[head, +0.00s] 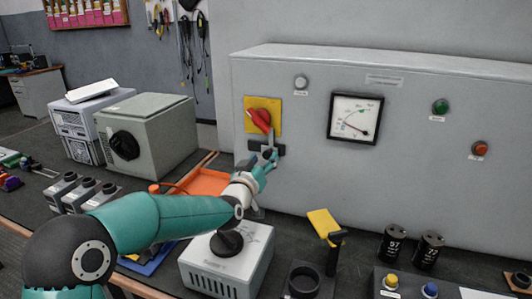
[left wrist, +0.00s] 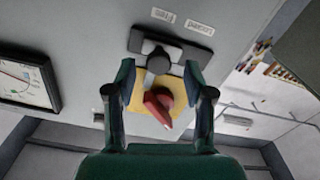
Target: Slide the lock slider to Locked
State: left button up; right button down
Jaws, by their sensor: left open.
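In the left wrist view, the red handle (left wrist: 158,104) lies between my finger lines. My left gripper (head: 266,168) is open at the plate; its fingers (left wrist: 157,75) stand on either side of the knob. I cannot tell whether they touch it. My right gripper is not in view.

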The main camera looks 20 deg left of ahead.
aim_at(266, 156)
pick_arm(q)
jog(key=shift+w+d, duration=0.1)
jog(key=shift+w, duration=1.55)
grip_shut()
